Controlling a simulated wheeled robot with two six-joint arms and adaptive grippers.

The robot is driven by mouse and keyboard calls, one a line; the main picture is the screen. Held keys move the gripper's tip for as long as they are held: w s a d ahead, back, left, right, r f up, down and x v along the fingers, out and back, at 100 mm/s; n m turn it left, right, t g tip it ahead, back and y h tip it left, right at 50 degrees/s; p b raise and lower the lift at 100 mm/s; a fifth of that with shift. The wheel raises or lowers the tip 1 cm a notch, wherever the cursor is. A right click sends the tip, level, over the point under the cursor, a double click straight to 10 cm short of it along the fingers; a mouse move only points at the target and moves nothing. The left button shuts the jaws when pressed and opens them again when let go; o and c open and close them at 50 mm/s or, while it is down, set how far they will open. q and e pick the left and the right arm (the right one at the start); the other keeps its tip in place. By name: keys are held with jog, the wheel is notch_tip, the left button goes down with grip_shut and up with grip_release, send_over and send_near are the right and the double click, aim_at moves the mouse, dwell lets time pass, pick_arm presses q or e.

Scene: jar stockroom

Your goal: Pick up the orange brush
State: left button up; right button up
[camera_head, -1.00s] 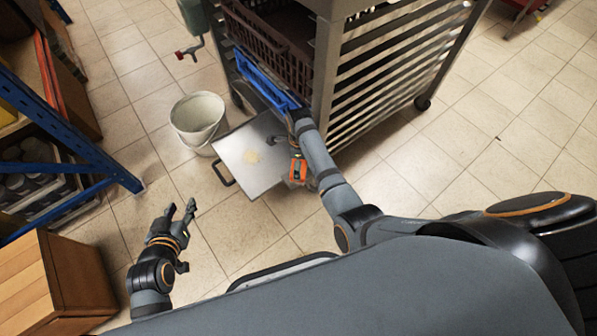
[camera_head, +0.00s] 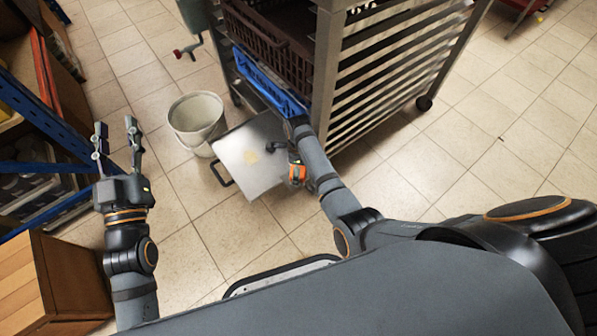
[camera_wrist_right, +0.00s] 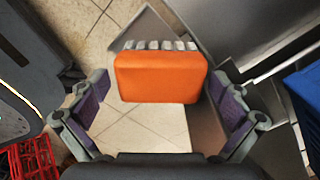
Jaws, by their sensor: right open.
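The orange brush (camera_wrist_right: 162,78) is a blocky orange body with pale bristle tufts along its far edge. It lies between the spread fingers of my right gripper (camera_wrist_right: 160,112), with a gap on each side. In the head view an orange patch (camera_head: 298,172) that looks like the brush shows beside my right gripper (camera_head: 283,155), partly hidden by the arm. I cannot tell what supports the brush. My left gripper (camera_head: 117,143) is open and empty at the left, its fingers pointing up the picture.
A metal dustpan-like tray (camera_head: 245,165) lies near a white bucket (camera_head: 197,118). A slatted rack (camera_head: 400,75) with a brown crate (camera_head: 270,45) and blue piece (camera_head: 265,85) stands close to my right arm. Blue shelving (camera_head: 60,125) and a wooden box (camera_head: 50,285) are left.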

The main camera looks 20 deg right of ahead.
jog(key=shift+f, duration=0.1)
pick_arm(q)
jog(key=shift+s+r, duration=0.1)
jog(key=shift+r, duration=0.3)
pick_arm(e)
jog(key=shift+c, duration=0.3)
